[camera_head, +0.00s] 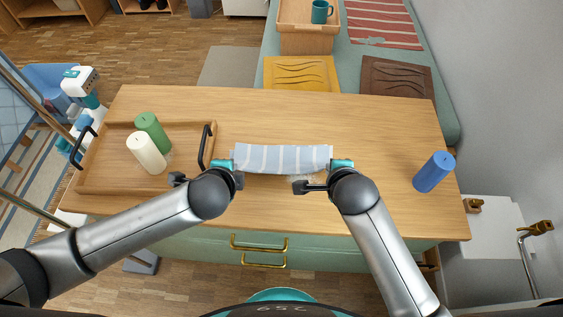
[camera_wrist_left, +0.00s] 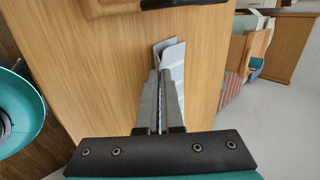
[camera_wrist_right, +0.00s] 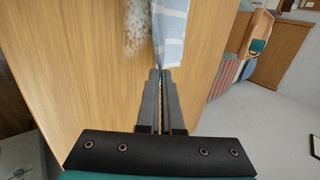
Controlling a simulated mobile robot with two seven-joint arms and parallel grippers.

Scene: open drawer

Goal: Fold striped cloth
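In the left wrist view, the left fingers (camera_wrist_left: 163,78) are close together on a corner of the cloth (camera_wrist_left: 174,58). In the right wrist view, the right fingers (camera_wrist_right: 160,76) are close together on the other end of the cloth (camera_wrist_right: 170,35). A pale speckled patch (camera_wrist_right: 135,32) shows beside the cloth; I cannot tell what it is.
A wooden tray (camera_head: 105,180) with black handles stands at the left, holding a green cylinder (camera_head: 152,132) and a cream cylinder (camera_head: 146,153). A blue cylinder (camera_head: 434,172) stands near the right edge. The dresser top (camera_head: 300,112) behind the cloth is clear.

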